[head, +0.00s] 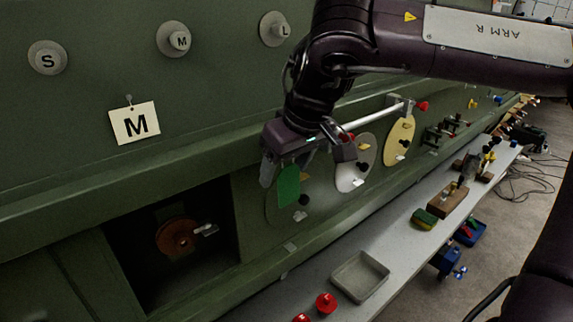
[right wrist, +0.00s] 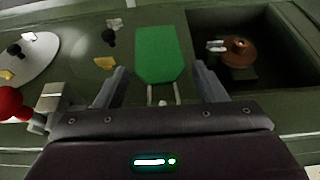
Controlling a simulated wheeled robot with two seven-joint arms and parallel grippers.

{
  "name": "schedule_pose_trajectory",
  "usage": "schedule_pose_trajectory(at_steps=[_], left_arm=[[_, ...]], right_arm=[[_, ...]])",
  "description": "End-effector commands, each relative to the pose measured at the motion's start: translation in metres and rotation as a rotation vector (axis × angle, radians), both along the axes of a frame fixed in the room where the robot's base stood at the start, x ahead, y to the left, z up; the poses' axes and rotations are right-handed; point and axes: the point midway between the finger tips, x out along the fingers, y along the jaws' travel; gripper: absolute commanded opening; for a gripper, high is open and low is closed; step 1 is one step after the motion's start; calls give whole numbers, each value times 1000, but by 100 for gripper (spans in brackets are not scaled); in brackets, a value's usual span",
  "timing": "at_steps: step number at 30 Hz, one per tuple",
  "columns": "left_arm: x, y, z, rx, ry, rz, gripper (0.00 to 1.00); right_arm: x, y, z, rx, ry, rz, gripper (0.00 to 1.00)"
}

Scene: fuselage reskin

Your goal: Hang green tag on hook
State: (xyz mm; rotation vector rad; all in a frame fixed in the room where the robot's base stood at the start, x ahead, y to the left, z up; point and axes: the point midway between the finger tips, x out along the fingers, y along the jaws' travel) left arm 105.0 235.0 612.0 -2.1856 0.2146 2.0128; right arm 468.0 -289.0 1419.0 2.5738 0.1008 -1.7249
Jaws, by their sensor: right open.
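The green tag (head: 289,186) hangs flat near the dark green panel, just below my right gripper (head: 284,160). In the right wrist view the green tag (right wrist: 161,55) lies ahead of and between the two spread fingertips of my right gripper (right wrist: 161,80), with a gap on each side. Two thin pale prongs (right wrist: 163,94) show at the tag's near end. I cannot tell whether they are the hook or whether the tag rests on them. My right gripper is open and grips nothing. My left gripper is not in view.
A square opening with a copper-coloured disc (head: 177,238) lies left of the gripper. A white M card (head: 134,123) hangs at left. White (head: 352,178) and yellow (head: 398,140) discs are to the right. A shelf below holds a grey tray (head: 360,277) and red knobs (head: 326,303).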

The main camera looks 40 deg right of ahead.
Motion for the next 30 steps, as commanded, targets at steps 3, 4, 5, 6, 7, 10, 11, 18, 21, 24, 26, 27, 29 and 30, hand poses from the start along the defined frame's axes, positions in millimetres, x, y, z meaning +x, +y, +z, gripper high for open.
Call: schedule_pose_trajectory(at_steps=[3, 4, 5, 6, 7, 10, 11, 18, 21, 24, 26, 27, 29, 30], left_arm=[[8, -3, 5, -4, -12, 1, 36], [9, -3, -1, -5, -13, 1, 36], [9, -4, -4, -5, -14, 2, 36], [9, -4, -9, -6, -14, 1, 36], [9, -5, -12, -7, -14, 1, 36], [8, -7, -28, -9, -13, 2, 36], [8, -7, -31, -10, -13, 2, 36], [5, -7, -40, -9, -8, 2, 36], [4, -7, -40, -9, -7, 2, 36], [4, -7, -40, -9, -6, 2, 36], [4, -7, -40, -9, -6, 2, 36], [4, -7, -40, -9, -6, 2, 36], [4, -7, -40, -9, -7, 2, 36], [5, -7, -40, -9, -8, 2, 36]], right_arm=[[0, 0, -4, 1, 2, 0, 64], [-1, 0, -1, -1, -4, 1, 64], [-2, 0, 2, -2, -5, 0, 64], [-4, -1, 7, -3, -7, 0, 64], [-7, 0, 12, -2, -8, 0, 64], [-15, -3, 24, -2, -9, -1, 64], [-18, -3, 28, -1, -7, -2, 64], [-32, -6, 61, -2, -3, 0, 64], [-34, -6, 66, -1, -1, 0, 64], [-34, -6, 67, 0, -1, 1, 64], [-34, -6, 67, 0, 0, 1, 64], [-34, -6, 67, 0, -1, 1, 64], [-34, -6, 67, 0, -1, 1, 64], [-34, -6, 67, 0, -1, 1, 64]])
